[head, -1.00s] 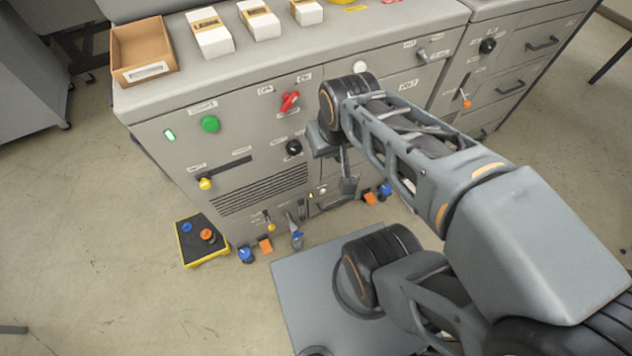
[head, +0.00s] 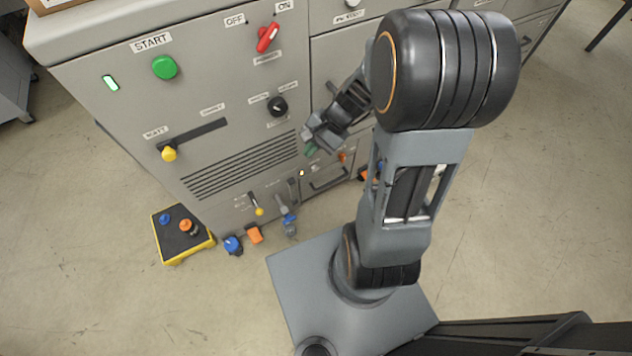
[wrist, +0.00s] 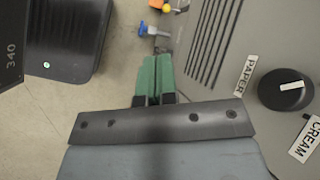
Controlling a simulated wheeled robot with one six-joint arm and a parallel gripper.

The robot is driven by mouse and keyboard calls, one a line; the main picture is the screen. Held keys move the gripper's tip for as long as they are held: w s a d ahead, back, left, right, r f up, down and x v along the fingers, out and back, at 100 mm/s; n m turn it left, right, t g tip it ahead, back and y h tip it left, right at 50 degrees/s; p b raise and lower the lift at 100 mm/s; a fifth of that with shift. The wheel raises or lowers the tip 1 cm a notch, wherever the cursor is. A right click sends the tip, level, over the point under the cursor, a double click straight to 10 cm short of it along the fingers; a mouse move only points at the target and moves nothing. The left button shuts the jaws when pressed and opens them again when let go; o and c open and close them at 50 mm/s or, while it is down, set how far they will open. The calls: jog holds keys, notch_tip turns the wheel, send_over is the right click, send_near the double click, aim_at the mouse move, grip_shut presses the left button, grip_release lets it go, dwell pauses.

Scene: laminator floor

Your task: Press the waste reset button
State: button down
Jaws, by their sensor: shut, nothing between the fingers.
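The grey laminator front (head: 240,80) fills the upper left of the head view. I cannot read any label as waste reset. My gripper (head: 310,148) is in front of the machine, right of the vent slats. In the wrist view its green fingers (wrist: 154,66) are together with nothing between them. They appear beside the machine face and apart from any button.
The front carries a green START button (head: 165,67), a red OFF/ON knob (head: 268,37), a black selector knob (head: 277,106) and a yellow-tipped slide lever (head: 169,153). A yellow-edged black floor pedal box (head: 182,235) and blue and orange floor pieces stand below. Open floor lies left.

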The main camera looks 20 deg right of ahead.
aim_at(315, 168)
jog(key=w+d+f+m+t+b, duration=0.1)
jog(key=f+m+b, duration=0.4)
jog(key=f, duration=0.8)
jog(key=w+d+f+m+t+y+b, duration=0.1)
jog(key=d+f+m+t+b, duration=0.3)
jog(key=f, duration=0.9)
jog(key=w+d+f+m+t+b, duration=0.2)
jog(key=d+f+m+b, duration=0.3)
jog(key=f, duration=0.9)
jog(key=m+t+b, duration=0.1)
jog(key=m+b, duration=0.2)
jog(key=m, duration=0.1)
jog(key=shift+d+m+y, duration=0.25)
jog(key=shift+m+y, duration=0.05)
jog(key=shift+m, duration=0.1)
jog(key=shift+f, duration=0.1)
jog(key=w+a+b, duration=0.1)
jog(key=w, duration=0.7)
jog(key=shift+w, duration=0.35)
jog(key=shift+w+a+b, duration=0.1)
jog(key=shift+w+b, duration=0.4)
jog(key=shift+w, duration=0.45)
jog(key=shift+s, duration=0.95)
